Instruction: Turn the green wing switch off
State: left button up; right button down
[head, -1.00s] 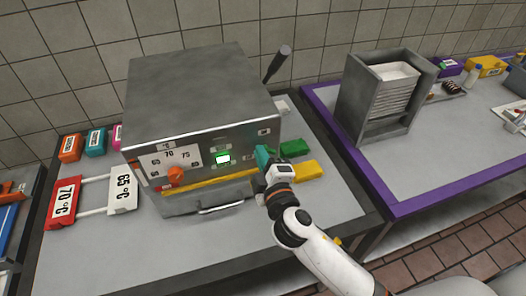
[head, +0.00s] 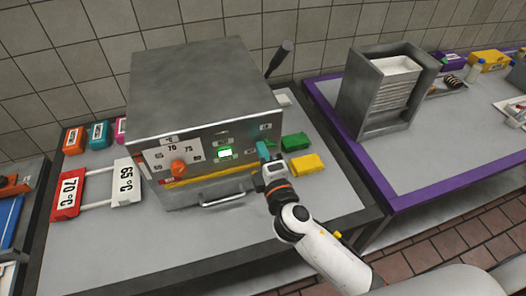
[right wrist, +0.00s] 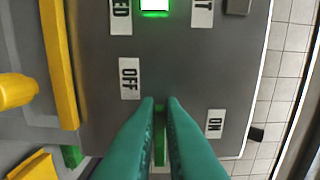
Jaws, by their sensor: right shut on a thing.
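The grey machine (head: 200,95) stands on the table with its control panel facing me. My right gripper (head: 263,150) is at the right part of that panel, its teal fingers touching or nearly touching it. In the right wrist view the fingertips (right wrist: 160,103) are shut on the green wing switch (right wrist: 159,145), which shows as a thin green strip between them. Most of the switch is hidden by the fingers. An OFF label (right wrist: 129,78) lies to the left of the fingertips and an ON label (right wrist: 215,123) to the right. My left gripper is not in view.
A lit green indicator (head: 225,153) and an orange knob (head: 179,168) are on the panel. A green block (head: 295,142) and a yellow block (head: 307,162) lie right of the machine. A black-handled lever (head: 281,57) rises behind it. A purple-edged table (head: 400,205) stands at right.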

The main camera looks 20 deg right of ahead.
jog(key=c, duration=1.5)
grip_release()
jog(key=shift+c, duration=0.2)
jog(key=s+b, duration=0.4)
jog(key=s, duration=0.8)
jog(key=shift+d, duration=0.15)
